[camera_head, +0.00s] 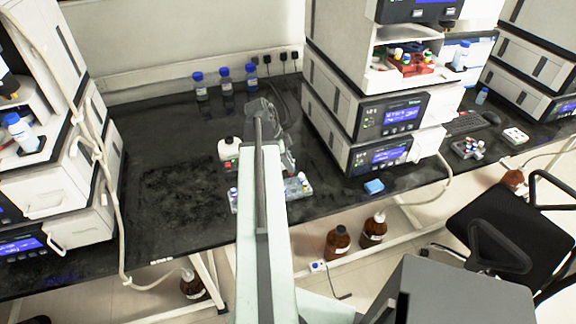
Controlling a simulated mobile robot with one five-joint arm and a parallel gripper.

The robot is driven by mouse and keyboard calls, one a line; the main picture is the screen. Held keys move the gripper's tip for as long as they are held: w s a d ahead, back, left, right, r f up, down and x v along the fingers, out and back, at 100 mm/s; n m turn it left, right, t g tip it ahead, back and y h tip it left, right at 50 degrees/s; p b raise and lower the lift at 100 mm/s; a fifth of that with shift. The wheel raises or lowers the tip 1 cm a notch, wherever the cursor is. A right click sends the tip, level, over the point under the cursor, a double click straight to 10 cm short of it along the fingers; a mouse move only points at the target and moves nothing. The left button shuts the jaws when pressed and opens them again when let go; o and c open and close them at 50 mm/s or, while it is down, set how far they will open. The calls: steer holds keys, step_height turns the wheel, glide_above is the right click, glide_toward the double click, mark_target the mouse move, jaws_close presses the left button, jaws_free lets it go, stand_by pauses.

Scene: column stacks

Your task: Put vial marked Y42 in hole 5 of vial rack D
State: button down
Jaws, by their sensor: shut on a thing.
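My gripper (286,158) is at the far end of my arm, above the bench and just behind a pale rack. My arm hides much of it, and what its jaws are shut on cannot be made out. The pale rack (303,190) shows right of my arm with small vials in it. More pale rack with a blue-capped vial (233,193) shows left of my arm; whether both parts are one rack is hidden. Rack letters, hole numbers and vial marks are too small to read, so I cannot pick out Y42 or rack D.
A white bottle (230,149) stands left of my arm, and blue-capped bottles (226,80) stand at the back. Instrument stacks (385,125) flank the dark bench (165,150). Another vial rack (467,149) sits farther right.

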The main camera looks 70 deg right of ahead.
mark_target(289, 174)
steer(key=shift+f+b, duration=1.9)
steer(key=shift+f+b, duration=0.65)
steer(key=shift+f+b, duration=0.45)
stand_by(0.3)
steer(key=c, duration=0.9)
jaws_free()
steer(key=shift+r, duration=0.1)
steer(key=shift+r+p, duration=2.95)
steer(key=shift+p, duration=0.1)
